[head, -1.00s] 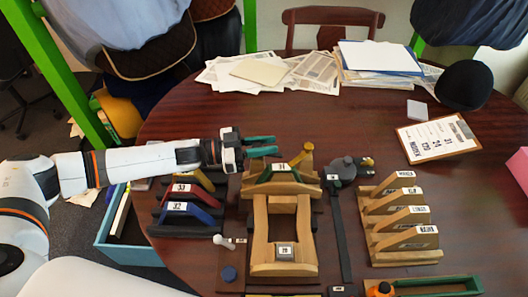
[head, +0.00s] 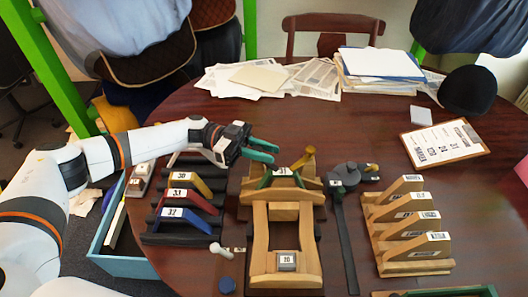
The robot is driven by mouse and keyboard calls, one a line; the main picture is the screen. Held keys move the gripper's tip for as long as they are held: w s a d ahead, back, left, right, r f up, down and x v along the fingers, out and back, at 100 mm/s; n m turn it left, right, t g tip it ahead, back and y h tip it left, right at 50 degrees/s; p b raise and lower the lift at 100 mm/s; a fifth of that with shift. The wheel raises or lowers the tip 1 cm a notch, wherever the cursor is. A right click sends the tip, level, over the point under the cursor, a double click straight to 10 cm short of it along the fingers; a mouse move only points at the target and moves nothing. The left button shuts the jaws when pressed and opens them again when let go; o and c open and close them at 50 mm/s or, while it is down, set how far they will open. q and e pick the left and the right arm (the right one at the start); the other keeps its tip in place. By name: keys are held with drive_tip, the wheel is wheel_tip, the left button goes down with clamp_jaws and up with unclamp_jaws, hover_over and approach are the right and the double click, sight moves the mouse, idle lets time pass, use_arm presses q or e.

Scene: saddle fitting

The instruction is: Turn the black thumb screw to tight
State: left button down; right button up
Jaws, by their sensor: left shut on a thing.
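My left gripper (head: 274,154) reaches in from the left, with its two teal fingers at the back of the wooden saddle-tree frame (head: 260,230). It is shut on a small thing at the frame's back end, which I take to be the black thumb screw. The fingers hide it, so I cannot make out its shape or how far it is turned. A yellow lever-like piece (head: 303,160) stands just right of the fingertips, apart from them. My right gripper is not in view.
A rack of numbered coloured blocks (head: 180,213) stands left of the frame. A dark round-headed tool (head: 347,172) with a long strip lies to its right, then a wooden rack (head: 418,267). A clipboard (head: 444,143) and papers (head: 245,80) lie farther back.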

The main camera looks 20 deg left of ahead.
use_arm(q)
drive_tip(key=shift+r, duration=0.1)
drive_tip(key=c, duration=1.3)
unclamp_jaws()
drive_tip(key=shift+d, duration=0.1)
drive_tip(key=shift+o, duration=0.2)
drive_tip(key=shift+w+a, duration=0.1)
drive_tip(key=shift+a, duration=0.45)
drive_tip(key=w+a+b, duration=0.1)
drive_tip(key=a+b, duration=0.1)
drive_tip(key=a, duration=0.9)
drive_tip(key=shift+w+f+b, duration=0.2)
drive_tip(key=shift+f+b, duration=0.05)
drive_tip(key=shift+b, duration=0.15)
